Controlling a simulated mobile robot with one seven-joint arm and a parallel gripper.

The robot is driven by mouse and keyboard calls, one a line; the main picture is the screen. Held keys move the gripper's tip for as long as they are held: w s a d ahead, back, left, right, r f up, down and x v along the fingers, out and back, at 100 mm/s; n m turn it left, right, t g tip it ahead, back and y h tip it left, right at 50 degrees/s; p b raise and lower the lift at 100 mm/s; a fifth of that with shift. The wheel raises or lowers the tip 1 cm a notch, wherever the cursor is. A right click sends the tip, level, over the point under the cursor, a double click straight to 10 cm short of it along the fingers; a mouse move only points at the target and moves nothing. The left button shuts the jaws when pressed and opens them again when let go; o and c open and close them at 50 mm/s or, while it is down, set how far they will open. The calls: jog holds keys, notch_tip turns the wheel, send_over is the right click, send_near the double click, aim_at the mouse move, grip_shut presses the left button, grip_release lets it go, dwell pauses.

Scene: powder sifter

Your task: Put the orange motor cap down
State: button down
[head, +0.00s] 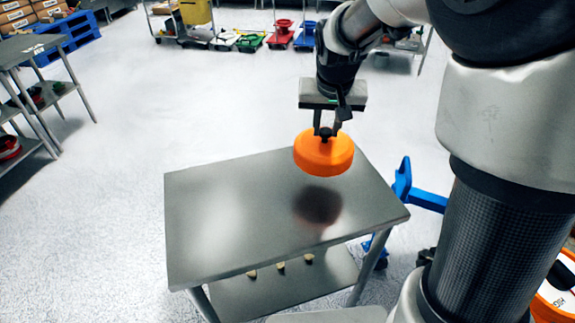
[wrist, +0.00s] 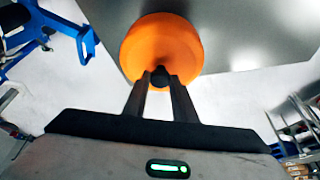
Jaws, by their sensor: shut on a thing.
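The orange motor cap (head: 323,157) is a round, flat orange disc with a small black knob on top. My gripper (head: 325,133) is shut on the knob and holds the cap in the air above the metal table (head: 230,215). A dark reflection of the cap shows on the tabletop below it, with a gap between. In the wrist view the cap (wrist: 160,45) is at the top middle, with my gripper (wrist: 160,78) closed on its black knob. The cap hangs over the table's far right part, near its edge.
The tabletop is otherwise bare. Several small tan items (head: 281,266) lie on the table's lower shelf. A blue frame (head: 405,185) stands right of the table. A metal shelf (head: 30,85) stands at the left, and colored carts (head: 280,38) stand at the back. Open floor lies between.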

aim_at(325, 144)
notch_tip(325, 144, down, 5)
jog(key=shift+s+b, duration=0.15)
jog(key=shift+b, duration=0.25)
jog(key=shift+f+b, duration=0.4)
jog(key=shift+f, duration=1.7)
jog(key=shift+f, duration=0.2)
jog(key=c, duration=1.4)
grip_release()
jog(key=shift+c, duration=0.2)
